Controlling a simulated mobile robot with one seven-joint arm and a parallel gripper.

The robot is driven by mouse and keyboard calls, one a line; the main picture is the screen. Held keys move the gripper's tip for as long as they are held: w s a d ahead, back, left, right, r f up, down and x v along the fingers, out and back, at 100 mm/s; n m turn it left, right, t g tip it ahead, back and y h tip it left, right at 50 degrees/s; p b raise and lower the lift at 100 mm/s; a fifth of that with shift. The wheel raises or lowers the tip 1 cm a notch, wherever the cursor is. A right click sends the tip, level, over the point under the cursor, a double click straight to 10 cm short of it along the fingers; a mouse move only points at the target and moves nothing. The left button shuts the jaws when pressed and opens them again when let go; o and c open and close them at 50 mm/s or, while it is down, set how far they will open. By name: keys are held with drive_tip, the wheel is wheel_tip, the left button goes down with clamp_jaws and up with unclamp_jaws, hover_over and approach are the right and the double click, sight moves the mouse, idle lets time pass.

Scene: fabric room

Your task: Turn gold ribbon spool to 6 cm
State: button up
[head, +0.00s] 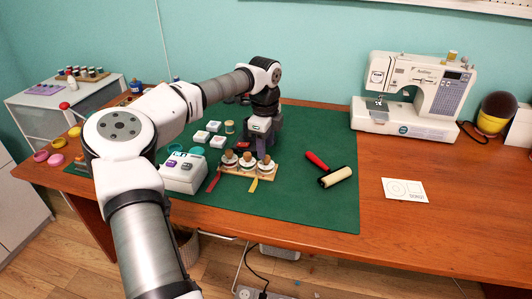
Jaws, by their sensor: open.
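A wooden stand (240,174) with three ribbon spools in a row sits on the green cutting mat. A gold ribbon tail (253,186) lies out from its front, toward the right end, near the right spool (266,165). A red ribbon tail (212,182) lies at the left end. The middle spool (247,161) and left spool (229,159) have similar knobs. My gripper (263,152) points down just behind and above the right spools, open. Its fingertips are small and dark, so contact with a knob cannot be told. No length mark is readable.
A white button box (184,173) stands left of the stand. A red-handled roller (335,177) lies to the right. Small white boxes (214,127) and a thread spool (230,127) are behind. A sewing machine (415,95) stands at the back right. The mat's front right is clear.

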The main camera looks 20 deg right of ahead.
wheel_tip(320, 180, up, 10)
drive_tip(key=shift+s+r, duration=0.15)
drive_tip(key=shift+a, duration=0.1)
idle(0.3)
